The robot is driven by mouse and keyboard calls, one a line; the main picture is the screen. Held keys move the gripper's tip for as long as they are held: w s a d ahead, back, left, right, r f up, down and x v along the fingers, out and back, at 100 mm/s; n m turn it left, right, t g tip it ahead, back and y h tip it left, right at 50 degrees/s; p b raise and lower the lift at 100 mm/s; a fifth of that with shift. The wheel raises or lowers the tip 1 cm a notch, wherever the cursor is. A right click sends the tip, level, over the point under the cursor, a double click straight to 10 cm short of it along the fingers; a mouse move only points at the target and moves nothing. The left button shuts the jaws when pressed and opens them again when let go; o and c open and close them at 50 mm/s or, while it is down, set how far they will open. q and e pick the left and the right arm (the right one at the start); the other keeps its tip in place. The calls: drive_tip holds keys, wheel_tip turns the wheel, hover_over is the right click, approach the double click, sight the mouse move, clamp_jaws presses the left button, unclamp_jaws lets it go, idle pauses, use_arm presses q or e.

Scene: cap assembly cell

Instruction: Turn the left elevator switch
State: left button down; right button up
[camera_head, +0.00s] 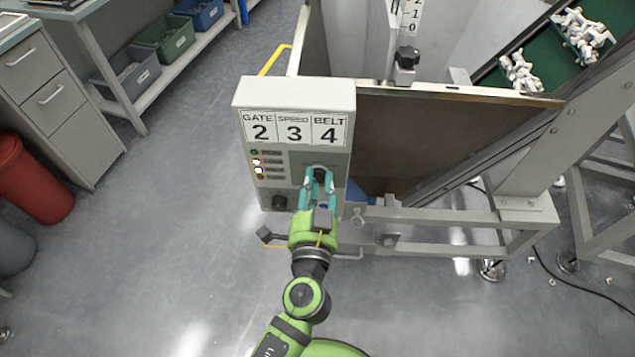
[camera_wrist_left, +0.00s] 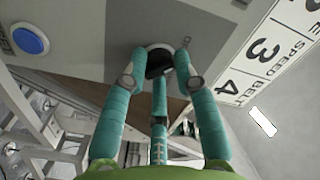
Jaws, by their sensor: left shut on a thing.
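A light grey control box (camera_head: 245,103) faces me in the head view, with a panel reading GATE 2, SPEED 3, BELT 4. A dark round switch knob (camera_head: 319,168) sits on the right of its panel. My left gripper (camera_head: 318,179), green with teal fingers, reaches up to it and is shut on it. In the left wrist view the teal fingertips (camera_wrist_left: 158,70) surround the dark knob (camera_wrist_left: 158,58), hiding part of it. The knob's angle is hard to read. My right gripper is not in view.
Another dark knob (camera_head: 280,202) sits lower left on the box, below small lights (camera_head: 257,162). A blue button (camera_wrist_left: 30,39) shows in the left wrist view. A hopper with a brown wall (camera_head: 420,140) stands right of the box. Open floor (camera_head: 150,240) lies left.

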use_arm(q)
drive_tip(key=shift+m, duration=0.3)
drive_tip(key=m, duration=0.3)
drive_tip(key=shift+m, duration=0.3)
drive_tip(key=m+p, duration=0.1)
drive_tip(key=m, duration=0.3)
drive_tip(key=m+p, duration=0.2)
drive_tip(key=m, duration=0.3)
drive_tip(key=shift+m, duration=0.4)
drive_tip(key=shift+m+p, duration=0.7)
drive_tip(key=shift+m, duration=1.2)
drive_tip(key=shift+f, duration=0.1)
drive_tip(key=c, duration=0.9)
unclamp_jaws()
